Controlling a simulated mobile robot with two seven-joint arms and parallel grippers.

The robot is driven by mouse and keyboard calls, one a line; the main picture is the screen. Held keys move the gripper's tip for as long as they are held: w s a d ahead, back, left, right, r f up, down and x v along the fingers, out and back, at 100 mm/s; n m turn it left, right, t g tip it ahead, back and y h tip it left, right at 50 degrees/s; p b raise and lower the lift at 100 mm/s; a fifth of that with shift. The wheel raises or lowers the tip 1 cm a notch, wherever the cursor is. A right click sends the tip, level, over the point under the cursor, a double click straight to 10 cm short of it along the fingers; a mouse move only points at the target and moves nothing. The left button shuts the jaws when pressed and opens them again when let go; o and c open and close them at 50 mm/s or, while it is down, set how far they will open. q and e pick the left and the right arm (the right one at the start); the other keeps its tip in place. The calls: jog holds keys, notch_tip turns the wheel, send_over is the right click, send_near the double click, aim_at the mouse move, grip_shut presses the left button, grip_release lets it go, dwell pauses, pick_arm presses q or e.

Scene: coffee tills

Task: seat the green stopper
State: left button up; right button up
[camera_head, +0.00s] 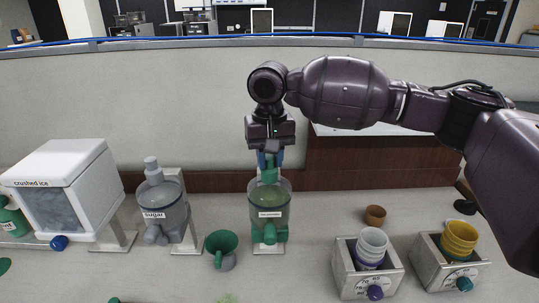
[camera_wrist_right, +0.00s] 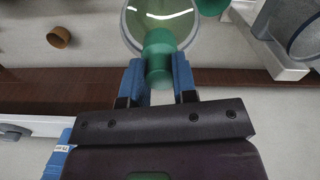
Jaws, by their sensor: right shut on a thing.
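The green stopper (camera_head: 269,174) is held upright between the blue fingers of my right gripper (camera_head: 270,160). In the right wrist view the stopper (camera_wrist_right: 159,55) sits between both fingertips (camera_wrist_right: 158,75). Below it stands a clear dispenser jar (camera_head: 269,208) with a white label, a green tap and a green foot. The lower end of the stopper overlaps the jar's top in the head view. In the wrist view it overlaps the jar's round rim (camera_wrist_right: 132,28). I cannot tell whether it is inside the opening or just above. My left gripper is not in view.
A grey sugar dispenser (camera_head: 165,208) and a white crushed ice box (camera_head: 62,185) stand to the left. A green funnel-like cup (camera_head: 221,245) is in front. A brown cup (camera_head: 375,214) and two cup holders (camera_head: 345,270) (camera_head: 425,262) stand to the right. A wall rises behind.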

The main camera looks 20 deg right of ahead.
jog(key=o, duration=1)
pick_arm(q)
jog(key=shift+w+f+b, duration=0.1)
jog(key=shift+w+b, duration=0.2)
jog(key=shift+b, duration=0.2)
pick_arm(e)
notch_tip(320, 180, up, 11)
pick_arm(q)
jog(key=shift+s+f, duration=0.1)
pick_arm(e)
jog(key=shift+f, duration=0.15)
